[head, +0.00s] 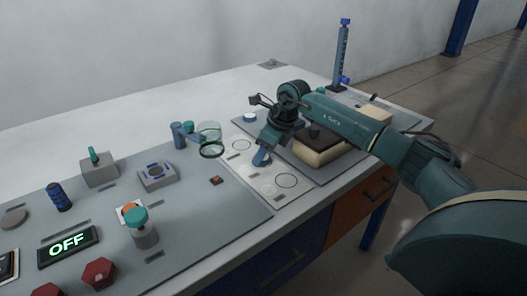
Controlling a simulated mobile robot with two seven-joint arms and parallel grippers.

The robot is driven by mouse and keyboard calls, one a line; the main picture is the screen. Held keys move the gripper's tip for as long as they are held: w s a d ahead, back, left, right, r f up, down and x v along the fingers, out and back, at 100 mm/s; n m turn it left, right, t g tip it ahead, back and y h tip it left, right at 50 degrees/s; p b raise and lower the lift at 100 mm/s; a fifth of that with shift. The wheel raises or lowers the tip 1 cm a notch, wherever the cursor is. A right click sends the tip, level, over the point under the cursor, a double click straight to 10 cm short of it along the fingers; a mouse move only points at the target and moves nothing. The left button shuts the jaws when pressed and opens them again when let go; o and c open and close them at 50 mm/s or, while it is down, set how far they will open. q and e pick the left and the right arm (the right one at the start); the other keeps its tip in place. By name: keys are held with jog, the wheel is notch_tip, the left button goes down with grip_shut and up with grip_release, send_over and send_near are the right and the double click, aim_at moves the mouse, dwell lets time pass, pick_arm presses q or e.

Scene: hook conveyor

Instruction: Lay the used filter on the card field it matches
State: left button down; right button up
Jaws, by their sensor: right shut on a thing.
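The card (259,182) is a pale strip with several printed ring outlines, lying along the table between two grey mats. My right gripper (266,149) points down over the middle of the card. It is shut on a small blue piece (262,158), which shows at its tips just above or on the card; I cannot tell whether it touches. I cannot make out the used filter for certain; the gripper hides part of the card. My left gripper is not in view.
A blue post (341,55) rises behind. Left are an OFF display (67,247) and teal-topped knob (135,217).

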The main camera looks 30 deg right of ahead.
jog(key=shift+f, duration=0.1)
jog(key=o, duration=1)
jog(key=shift+o, duration=0.6)
jog(key=o, duration=0.3)
jog(key=shift+r+p, duration=2.75)
jog(key=shift+r, duration=0.85)
